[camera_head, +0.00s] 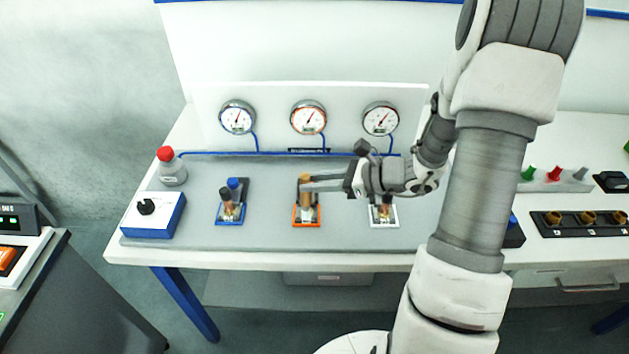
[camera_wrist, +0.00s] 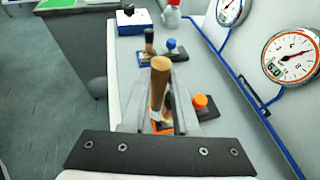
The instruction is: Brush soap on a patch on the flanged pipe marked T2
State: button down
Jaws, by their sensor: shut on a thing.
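My gripper (camera_head: 312,184) is shut on a brown wooden handle, probably the brush (camera_head: 305,190), at the middle station. In the wrist view the handle (camera_wrist: 159,82) stands nearly upright between my gripper's fingers (camera_wrist: 160,100). Its lower end is over the middle station's orange-edged plate (camera_head: 297,222). The pipe there is mostly hidden by the brush, and I cannot tell whether the brush touches it. An orange knob (camera_wrist: 201,101) is beside the brush. No T2 mark is legible, and no soap is discernible.
A blue-edged station (camera_head: 229,206) stands left and a white-edged one (camera_head: 383,213) right, each with a short copper-coloured pipe. A red-capped bottle (camera_head: 171,168) and a knob box (camera_head: 154,213) are farther left. Three gauges (camera_head: 308,117) line the back panel. The front strip is clear.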

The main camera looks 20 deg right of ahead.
jog(key=shift+f, duration=0.3)
jog(key=shift+d, duration=0.1)
jog(key=shift+w+a+b, duration=0.15)
jog(key=shift+a+b, duration=0.35)
jog(key=shift+a, duration=0.15)
dwell(2.4)
jog(key=shift+s+d, duration=0.2)
jog(key=shift+d, duration=0.35)
jog(key=shift+s+d, duration=0.15)
jog(key=shift+d, duration=0.4)
jog(key=shift+a, duration=0.1)
